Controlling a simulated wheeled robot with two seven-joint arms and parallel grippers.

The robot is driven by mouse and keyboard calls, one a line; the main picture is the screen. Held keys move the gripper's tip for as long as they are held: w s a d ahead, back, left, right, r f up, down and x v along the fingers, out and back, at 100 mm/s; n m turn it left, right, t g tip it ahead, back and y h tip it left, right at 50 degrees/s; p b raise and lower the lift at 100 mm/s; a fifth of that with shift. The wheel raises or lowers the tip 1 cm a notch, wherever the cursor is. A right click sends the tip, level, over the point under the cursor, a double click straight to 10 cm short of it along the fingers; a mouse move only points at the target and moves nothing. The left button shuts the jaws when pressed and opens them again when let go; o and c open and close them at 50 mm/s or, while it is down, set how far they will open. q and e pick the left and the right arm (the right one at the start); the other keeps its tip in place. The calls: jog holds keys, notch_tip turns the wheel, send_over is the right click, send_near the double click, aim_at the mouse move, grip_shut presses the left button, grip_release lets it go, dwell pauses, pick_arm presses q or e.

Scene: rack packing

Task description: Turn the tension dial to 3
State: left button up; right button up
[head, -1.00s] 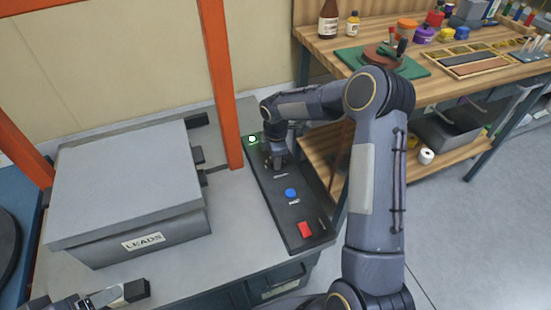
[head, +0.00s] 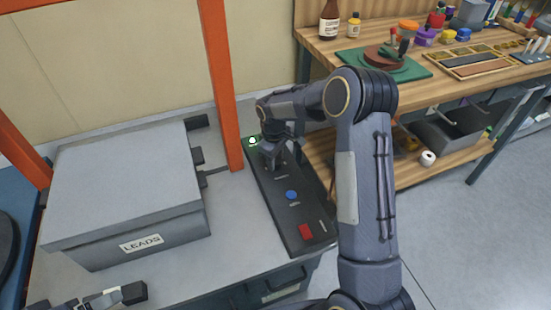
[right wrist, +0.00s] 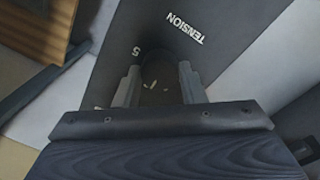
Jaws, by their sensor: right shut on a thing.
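The tension dial (right wrist: 160,66) is a dark round knob on the black control panel (head: 265,191), seen in the right wrist view below the word TENSION. A "5" is printed beside it, and another mark lower left is cut off by the gripper. Small pale marks show between the fingers. Which number the dial points to cannot be told. My right gripper (right wrist: 159,88) is shut on the dial, one finger on each side. In the head view my right gripper (head: 270,165) hides the dial. My left gripper (head: 115,297) is at the bottom left, away from the panel.
The panel also has a lit green lamp (head: 252,142), a blue button (head: 291,195) and a red switch (head: 305,231). A grey LEADS box (head: 125,190) and an orange post (head: 221,85) stand left of it. A cluttered wooden workbench (head: 400,82) is at the right.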

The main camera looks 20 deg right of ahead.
jog(key=shift+a+m, duration=0.1)
jog(key=shift+m, duration=0.3)
jog(key=o, duration=1)
jog(key=shift+s+a+r+p, duration=0.1)
jog(key=shift+r+p, duration=0.1)
jog(key=shift+r, duration=1.8)
jog(key=shift+a+r+p, duration=0.1)
jog(key=shift+r+p, duration=0.1)
jog(key=shift+r, duration=1.75)
